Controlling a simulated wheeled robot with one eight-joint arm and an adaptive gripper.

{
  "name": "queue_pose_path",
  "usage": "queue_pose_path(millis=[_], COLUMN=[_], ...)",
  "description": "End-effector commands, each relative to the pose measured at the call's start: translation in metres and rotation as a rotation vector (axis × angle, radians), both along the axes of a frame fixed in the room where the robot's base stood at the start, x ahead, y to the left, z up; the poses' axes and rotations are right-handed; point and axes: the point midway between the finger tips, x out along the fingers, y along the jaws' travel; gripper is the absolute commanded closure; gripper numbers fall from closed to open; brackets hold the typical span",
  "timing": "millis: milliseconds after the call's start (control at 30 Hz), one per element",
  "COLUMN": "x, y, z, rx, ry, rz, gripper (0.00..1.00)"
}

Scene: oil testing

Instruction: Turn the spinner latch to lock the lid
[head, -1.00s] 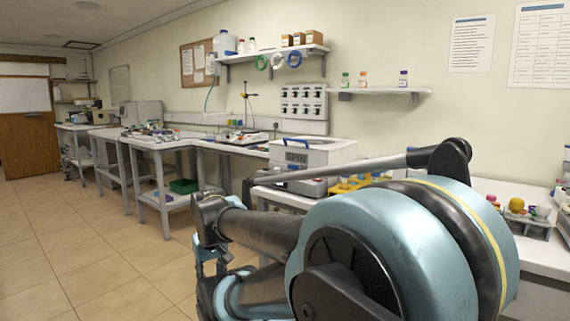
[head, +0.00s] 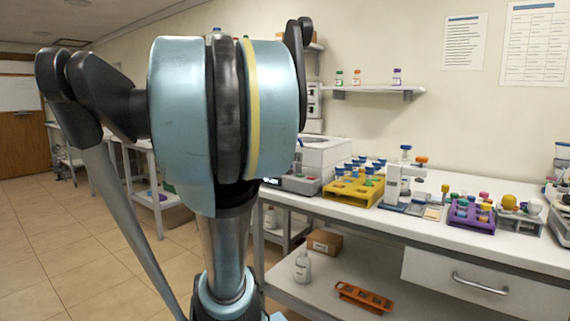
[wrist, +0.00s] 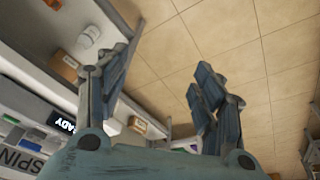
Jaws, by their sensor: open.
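The spinner is a pale grey boxy machine (head: 325,158) on the bench in the head view. My arm hides its left part. In the wrist view its front (wrist: 22,158) lies at the lower left edge, with part of the word SPIN and a dark display reading READY (wrist: 62,122). I cannot make out the latch, and the lid's state cannot be told. My gripper (wrist: 158,88) shows in the wrist view with its two fingers wide apart and nothing between them. It is beside the spinner's front, over the floor side of the bench. The head view does not show it.
A yellow tube rack (head: 340,196), a white instrument (head: 393,186) and a purple rack (head: 460,222) stand right of the spinner. A brown box (head: 325,241), a white bottle (head: 303,268) and an orange rack (head: 362,298) are on the lower shelf. Floor at left is open.

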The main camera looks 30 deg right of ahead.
Motion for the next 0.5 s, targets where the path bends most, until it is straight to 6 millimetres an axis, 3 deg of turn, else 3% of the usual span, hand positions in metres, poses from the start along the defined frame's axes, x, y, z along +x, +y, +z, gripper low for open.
queue_pose_path(millis=[33,200,500], x=[0.016,0.059,0.115], y=[-0.018,-0.077,-0.201], z=[0.019,0.073,0.152], rx=[-0.004,-0.018,-0.047], ry=[-0.007,-0.032,-0.077], rz=[-0.050,-0.204,-0.472], gripper=[0.38,0.38,0.38])
